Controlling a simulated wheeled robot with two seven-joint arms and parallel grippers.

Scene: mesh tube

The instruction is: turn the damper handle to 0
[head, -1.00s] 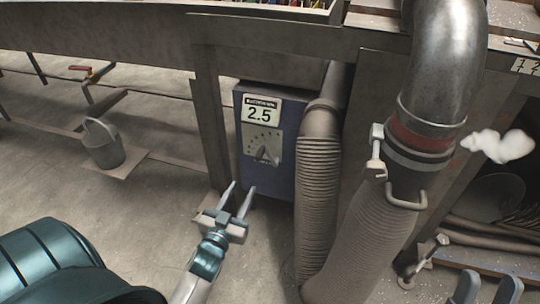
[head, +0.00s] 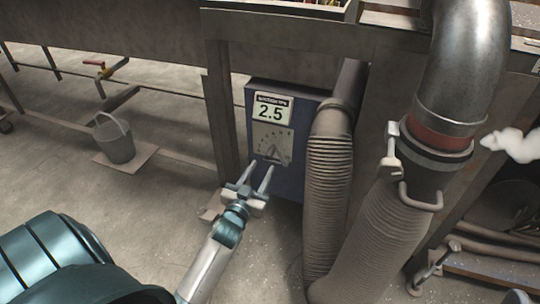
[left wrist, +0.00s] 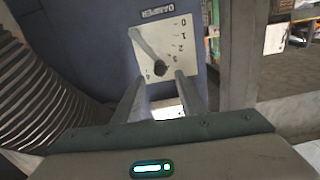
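The damper box (head: 290,183) is blue, with a display (head: 272,111) reading 2.5 and a pale dial plate (head: 272,138) below it. In the left wrist view the dial plate (left wrist: 181,62) shows the numerals 0, 1 and 2 down its right side. The grey damper handle (left wrist: 148,48) slants from upper left to a dark end near the lower part of the scale. My left gripper (head: 261,166) is open and empty, just in front of the dial's lower part. Its fingers (left wrist: 160,82) appear either side of the handle's dark end; contact cannot be told. Only a sliver of my right gripper (head: 518,297) shows.
A ribbed hose (head: 330,200) stands right of the box, with a larger hose and metal pipe (head: 460,65) beyond. A bench post (head: 220,115) is close on the left. A bucket (head: 115,140) stands on the floor at left, which is otherwise fairly open.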

